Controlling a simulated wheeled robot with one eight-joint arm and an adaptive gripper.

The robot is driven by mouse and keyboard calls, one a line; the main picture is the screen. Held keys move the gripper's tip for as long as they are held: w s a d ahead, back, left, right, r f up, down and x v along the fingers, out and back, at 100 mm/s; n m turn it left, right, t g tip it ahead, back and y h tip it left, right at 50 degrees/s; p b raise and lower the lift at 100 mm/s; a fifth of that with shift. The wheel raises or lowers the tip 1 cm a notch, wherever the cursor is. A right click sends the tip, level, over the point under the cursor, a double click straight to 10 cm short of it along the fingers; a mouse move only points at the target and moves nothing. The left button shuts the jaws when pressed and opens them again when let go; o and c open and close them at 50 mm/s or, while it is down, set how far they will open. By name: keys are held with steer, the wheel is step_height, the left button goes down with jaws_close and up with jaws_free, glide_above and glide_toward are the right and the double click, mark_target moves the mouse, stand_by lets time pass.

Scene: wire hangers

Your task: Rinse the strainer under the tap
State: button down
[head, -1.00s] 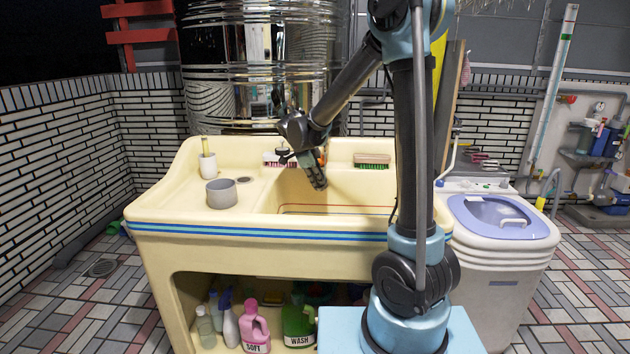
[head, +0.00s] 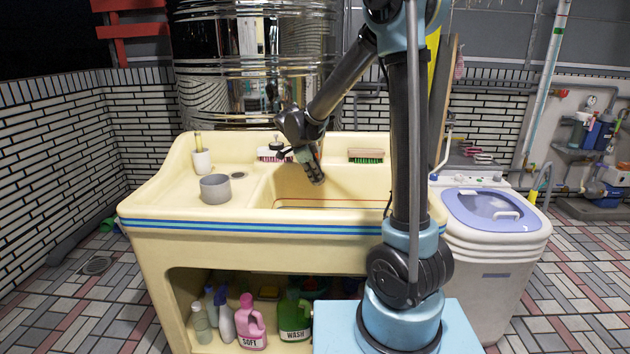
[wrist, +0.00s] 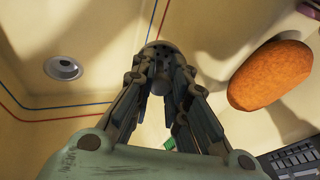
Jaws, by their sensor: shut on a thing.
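The strainer (wrist: 158,48) is a small round dark metal piece with holes, seen between my fingertips in the wrist view. My gripper (wrist: 160,80) is shut on it and holds it above the sink basin. In the head view my gripper (head: 314,172) points down into the basin of the cream sink (head: 155,205); the strainer is too small to make out there. A round metal drain (wrist: 62,68) shows in the basin floor, left of my fingers. The tap's spout is not clearly visible; a dark knob (head: 279,147) shows behind my wrist.
An orange-brown oval thing (wrist: 270,75) lies right of my fingers. A grey cup (head: 215,189) and a white cup (head: 202,161) stand on the left ledge, a green-bristled brush (head: 366,155) at the back. A washing machine (head: 495,215) is at right.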

stand_by(0.4)
steer(key=shift+a, duration=0.5)
steer(key=shift+d, duration=0.15)
steer(key=shift+d, duration=0.45)
steer(key=shift+s, duration=0.1)
steer(key=s, duration=0.7)
steer(key=shift+s, duration=0.4)
stand_by(0.5)
steer(key=shift+a, duration=0.1)
stand_by(1.0)
